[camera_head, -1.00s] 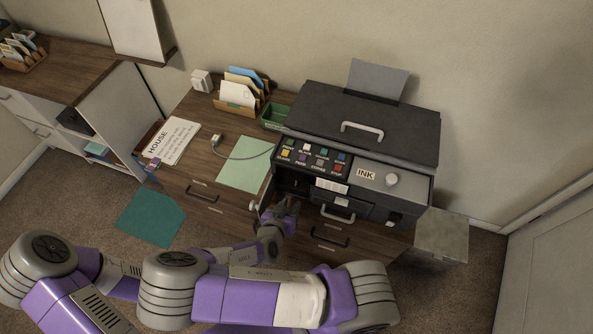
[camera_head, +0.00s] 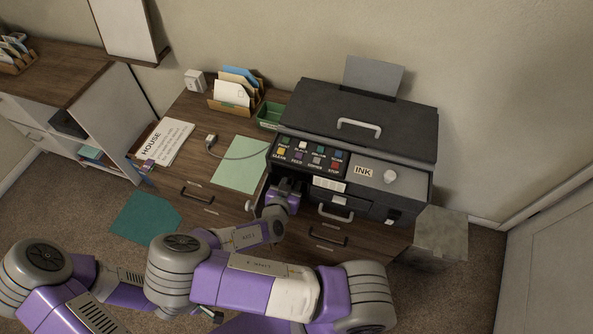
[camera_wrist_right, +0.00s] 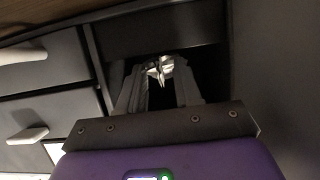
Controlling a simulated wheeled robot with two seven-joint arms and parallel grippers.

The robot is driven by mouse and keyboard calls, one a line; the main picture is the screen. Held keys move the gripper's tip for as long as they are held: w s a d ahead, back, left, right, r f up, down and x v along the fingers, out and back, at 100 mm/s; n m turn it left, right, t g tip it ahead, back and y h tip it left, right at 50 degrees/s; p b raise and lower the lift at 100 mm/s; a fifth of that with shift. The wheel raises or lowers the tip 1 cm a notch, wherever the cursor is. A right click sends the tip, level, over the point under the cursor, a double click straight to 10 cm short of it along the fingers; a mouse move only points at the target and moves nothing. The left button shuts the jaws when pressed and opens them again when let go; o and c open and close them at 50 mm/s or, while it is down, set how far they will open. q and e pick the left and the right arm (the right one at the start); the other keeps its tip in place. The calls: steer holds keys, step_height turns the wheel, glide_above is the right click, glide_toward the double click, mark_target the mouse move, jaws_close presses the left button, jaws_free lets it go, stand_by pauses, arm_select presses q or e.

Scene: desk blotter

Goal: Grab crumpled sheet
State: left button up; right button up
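The crumpled sheet (camera_wrist_right: 162,68) is a small white, creased piece inside a dark opening in the printer's front, seen in the right wrist view. My right gripper (camera_wrist_right: 160,76) reaches into this opening with its fingers apart, one on each side of the sheet. The sheet lies at the fingertips, and I cannot tell whether they touch it. In the head view my right gripper (camera_head: 287,184) is at the left part of the printer (camera_head: 355,125), below the button panel, and the sheet is hidden. My left gripper is not in view.
Printer walls close in on both sides of the opening. Drawers with pale handles (camera_wrist_right: 28,134) show left in the wrist view. A green sheet (camera_head: 238,163), a cable, a green tray (camera_head: 269,115) and a file holder (camera_head: 235,106) are on the desk. A metal bin (camera_head: 440,235) stands right.

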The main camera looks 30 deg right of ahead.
jaws_close()
stand_by(0.3)
steer(key=shift+r, duration=0.15)
